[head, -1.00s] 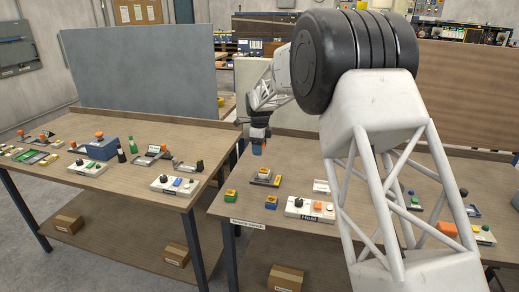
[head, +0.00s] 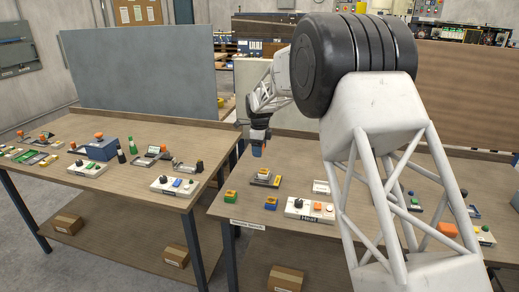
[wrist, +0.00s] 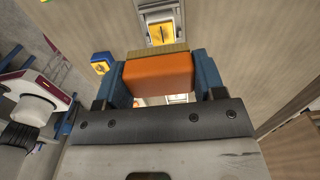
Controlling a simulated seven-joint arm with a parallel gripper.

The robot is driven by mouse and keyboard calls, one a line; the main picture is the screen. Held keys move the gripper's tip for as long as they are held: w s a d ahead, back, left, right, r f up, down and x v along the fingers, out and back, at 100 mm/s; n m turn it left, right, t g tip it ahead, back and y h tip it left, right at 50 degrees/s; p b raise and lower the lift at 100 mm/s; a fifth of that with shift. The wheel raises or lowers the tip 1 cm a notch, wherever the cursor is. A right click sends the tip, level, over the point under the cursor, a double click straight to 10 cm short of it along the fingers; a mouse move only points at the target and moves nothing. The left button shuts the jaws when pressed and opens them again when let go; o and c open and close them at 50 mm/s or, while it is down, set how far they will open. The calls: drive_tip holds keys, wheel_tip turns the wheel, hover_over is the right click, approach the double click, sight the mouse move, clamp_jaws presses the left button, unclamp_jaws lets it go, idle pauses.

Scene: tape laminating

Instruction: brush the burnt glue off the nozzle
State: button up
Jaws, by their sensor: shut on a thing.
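My gripper (head: 257,150) hangs above the right table, near its left end. In the wrist view its two blue fingers (wrist: 166,80) are shut on an orange brush (wrist: 158,75). A strip of tan bristles (wrist: 157,51) runs along the brush's far edge. Just beyond the bristles, a grey fixture (wrist: 155,14) with a yellow top (wrist: 161,34) sits on the table. In the head view what looks like the same fixture (head: 264,178) stands a little below my gripper. I cannot make out the nozzle or any burnt glue.
A green-and-yellow block (head: 230,196) and a blue-and-yellow block (head: 271,202) sit near the right table's front edge. A white panel marked Heat (head: 310,210) with knobs is beside them. The left table (head: 130,143) holds several devices, with a gap between the tables.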

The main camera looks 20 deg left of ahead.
sight(263, 170)
drive_tip(key=shift+f, duration=3.5)
drive_tip(key=shift+d+f, duration=0.5)
drive_tip(key=shift+d, duration=0.1)
drive_tip(key=shift+c, duration=0.4)
drive_tip(key=shift+d+f, duration=0.1)
drive_tip(key=shift+d, duration=1.35)
drive_tip(key=shift+a, duration=0.35)
drive_tip(key=shift+a+f, duration=0.1)
drive_tip(key=shift+a, duration=0.1)
drive_tip(key=shift+a+r, duration=0.2)
drive_tip(key=shift+a, duration=0.25)
drive_tip(key=shift+a+f, duration=0.2)
drive_tip(key=shift+a, duration=0.15)
drive_tip(key=shift+a+r, duration=0.1)
drive_tip(key=shift+a, duration=0.7)
drive_tip(key=shift+d+r, duration=0.1)
drive_tip(key=shift+r, duration=4.05)
